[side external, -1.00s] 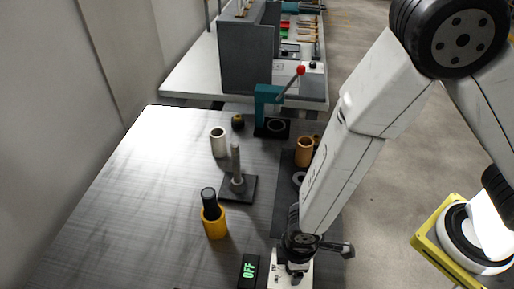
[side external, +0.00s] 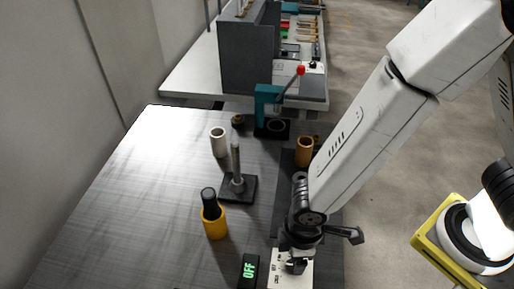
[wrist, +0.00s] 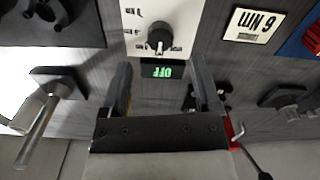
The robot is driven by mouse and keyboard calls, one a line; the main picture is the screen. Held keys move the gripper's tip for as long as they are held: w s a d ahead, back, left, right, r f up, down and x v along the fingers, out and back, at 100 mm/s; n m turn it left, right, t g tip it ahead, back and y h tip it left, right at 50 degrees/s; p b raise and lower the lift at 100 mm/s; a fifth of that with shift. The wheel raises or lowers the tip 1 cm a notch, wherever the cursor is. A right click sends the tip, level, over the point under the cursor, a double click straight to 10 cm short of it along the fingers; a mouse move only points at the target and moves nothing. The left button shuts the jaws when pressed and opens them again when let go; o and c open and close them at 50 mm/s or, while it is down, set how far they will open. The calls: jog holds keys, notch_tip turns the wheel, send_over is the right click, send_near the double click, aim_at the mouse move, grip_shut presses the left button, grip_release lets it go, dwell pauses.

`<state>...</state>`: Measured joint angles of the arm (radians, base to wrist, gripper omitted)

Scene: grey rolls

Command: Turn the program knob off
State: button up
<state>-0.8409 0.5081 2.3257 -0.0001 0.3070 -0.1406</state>
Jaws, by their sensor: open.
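The program knob (wrist: 159,38) is black and round, on a white panel (wrist: 186,18) with printed labels in the wrist view. Beside the panel, a small black display (wrist: 163,71) shows green OFF letters, upside down there. The display also appears at the bottom of the side view (side external: 249,270), reading OFF. My gripper (wrist: 162,76) is open and empty, its fingers wide apart. The knob lies beyond the fingertips, between their lines, not visibly touched. In the side view my gripper (side external: 297,263) is over the white panel (side external: 277,280) and hides most of the knob.
A yellow cup (side external: 215,228) with a black object, a grey post on a dark base (side external: 247,190), a white cylinder (side external: 219,147) and an orange cup (side external: 303,156) stand on the table. A teal press (side external: 264,95) stands behind. The left of the table is clear.

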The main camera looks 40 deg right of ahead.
jog(key=shift+r, duration=0.85)
jog(key=shift+w+d+r, duration=0.1)
jog(key=shift+w+d, duration=0.1)
jog(key=w+d+r+m+t, duration=0.1)
jog(key=w+d+r+m, duration=0.1)
jog(key=d, duration=0.5)
jog(key=w+d+r+m, duration=0.2)
jog(key=d+r+m, duration=0.2)
jog(key=d, duration=0.4)
jog(key=w+d+r+m+t, duration=0.1)
jog(key=w+d+r+m, duration=0.1)
jog(key=d+m, duration=0.3)
jog(key=w+d, duration=0.1)
jog(key=d, duration=0.1)
jog(key=shift+d+r+t, duration=0.3)
jog(key=shift+d+r, duration=0.1)
